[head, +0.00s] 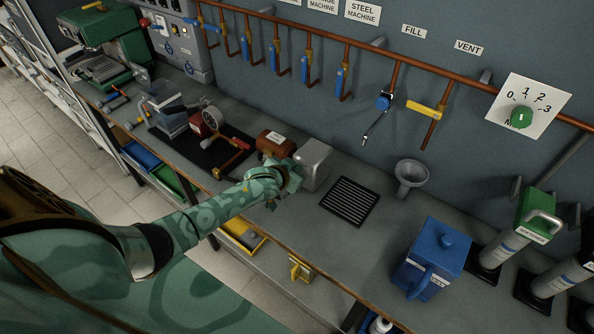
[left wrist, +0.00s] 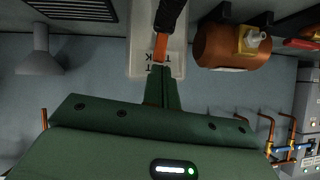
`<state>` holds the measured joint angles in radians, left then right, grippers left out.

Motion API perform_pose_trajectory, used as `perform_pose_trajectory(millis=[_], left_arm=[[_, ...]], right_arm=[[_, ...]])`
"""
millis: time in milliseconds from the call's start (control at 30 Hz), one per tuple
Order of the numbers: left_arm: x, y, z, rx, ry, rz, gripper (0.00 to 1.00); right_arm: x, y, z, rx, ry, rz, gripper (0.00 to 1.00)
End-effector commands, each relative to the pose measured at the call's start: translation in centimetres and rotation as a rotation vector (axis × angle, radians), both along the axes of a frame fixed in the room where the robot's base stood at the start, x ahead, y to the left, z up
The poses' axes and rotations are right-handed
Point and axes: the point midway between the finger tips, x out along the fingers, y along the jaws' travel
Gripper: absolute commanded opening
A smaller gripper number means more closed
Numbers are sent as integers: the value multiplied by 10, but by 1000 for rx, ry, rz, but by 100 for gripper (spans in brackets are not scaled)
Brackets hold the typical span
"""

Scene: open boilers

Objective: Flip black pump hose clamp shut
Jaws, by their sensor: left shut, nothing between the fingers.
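My left gripper (head: 290,178) is shut and empty, at the front of the small grey metal tank (head: 316,160) on the bench. In the left wrist view, its closed fingers (left wrist: 160,75) point at an orange piece (left wrist: 159,48) at the end of a black curved part (left wrist: 172,18). This black part may be the hose clamp or hose; I cannot tell whether the clamp is open. The fingers appear to touch or nearly touch the orange piece. The pale tank with a printed label lies behind them. In the head view the gripper hides this spot. My right gripper is not in view.
A red machine (head: 204,122) is further left. A black grate (head: 349,201), grey funnel (head: 411,174) and blue jug (head: 433,258) are to the right.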

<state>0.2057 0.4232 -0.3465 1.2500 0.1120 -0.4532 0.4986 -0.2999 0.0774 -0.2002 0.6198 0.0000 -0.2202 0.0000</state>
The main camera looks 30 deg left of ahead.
Motion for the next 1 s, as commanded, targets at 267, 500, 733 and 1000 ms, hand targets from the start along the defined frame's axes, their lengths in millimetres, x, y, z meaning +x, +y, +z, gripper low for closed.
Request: perform_pose_trajectory(millis=[267,500,733,1000], left_arm=[[9,1,-6,1,0,-1,0],[9,1,-6,1,0,-1,0],[7,1,-9,-3,-37,-5,0],[5,1,-8,-4,-77,-12,0]], right_arm=[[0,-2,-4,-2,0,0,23],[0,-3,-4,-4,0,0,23],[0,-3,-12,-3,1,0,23],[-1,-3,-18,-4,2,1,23]])
